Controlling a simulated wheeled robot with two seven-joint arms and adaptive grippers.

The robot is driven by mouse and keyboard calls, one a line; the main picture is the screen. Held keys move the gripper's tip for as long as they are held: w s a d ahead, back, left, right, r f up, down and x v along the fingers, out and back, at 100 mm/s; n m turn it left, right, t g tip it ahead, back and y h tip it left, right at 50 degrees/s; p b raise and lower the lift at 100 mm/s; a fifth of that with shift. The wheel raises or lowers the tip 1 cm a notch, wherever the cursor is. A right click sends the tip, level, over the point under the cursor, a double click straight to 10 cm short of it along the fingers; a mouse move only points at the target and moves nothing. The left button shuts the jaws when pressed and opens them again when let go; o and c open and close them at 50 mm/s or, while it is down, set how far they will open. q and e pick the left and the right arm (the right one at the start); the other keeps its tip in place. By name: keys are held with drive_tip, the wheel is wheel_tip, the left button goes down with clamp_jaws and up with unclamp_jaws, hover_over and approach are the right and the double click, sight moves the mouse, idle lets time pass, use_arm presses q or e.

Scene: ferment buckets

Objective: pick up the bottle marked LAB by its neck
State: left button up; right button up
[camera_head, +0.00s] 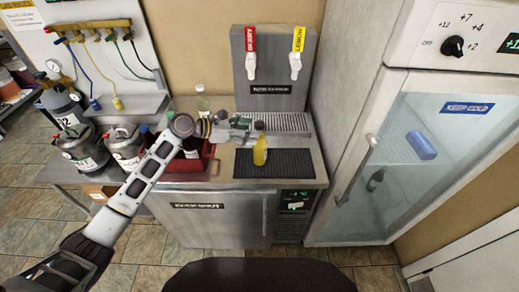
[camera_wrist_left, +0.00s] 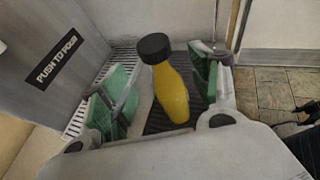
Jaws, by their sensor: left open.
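A yellow bottle with a black cap (camera_head: 260,152) stands upright on the black ribbed mat (camera_head: 290,164) of the steel counter. No LAB mark is legible on it in either view. My left gripper (camera_head: 243,128) is open, just left of the bottle's cap in the head view. In the left wrist view the yellow bottle (camera_wrist_left: 172,94) shows between the two green-padded fingers, with gaps on both sides. Its black cap (camera_wrist_left: 154,47) is toward the top of that view. My right gripper is not in view.
A red crate (camera_head: 208,160) with dark bottles stands left of the mat, partly behind my left arm. A clear bottle (camera_head: 203,103) stands behind it. Tap handles (camera_head: 297,52) rise behind the counter. Metal kegs (camera_head: 82,150) stand left; a glass-door fridge (camera_head: 415,165) stands right.

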sight(260, 130)
use_arm(q)
drive_tip(key=shift+p+x, duration=0.45)
drive_tip(key=shift+x, duration=2)
drive_tip(key=shift+r, duration=0.1)
clamp_jaws()
drive_tip(key=shift+r, duration=0.1)
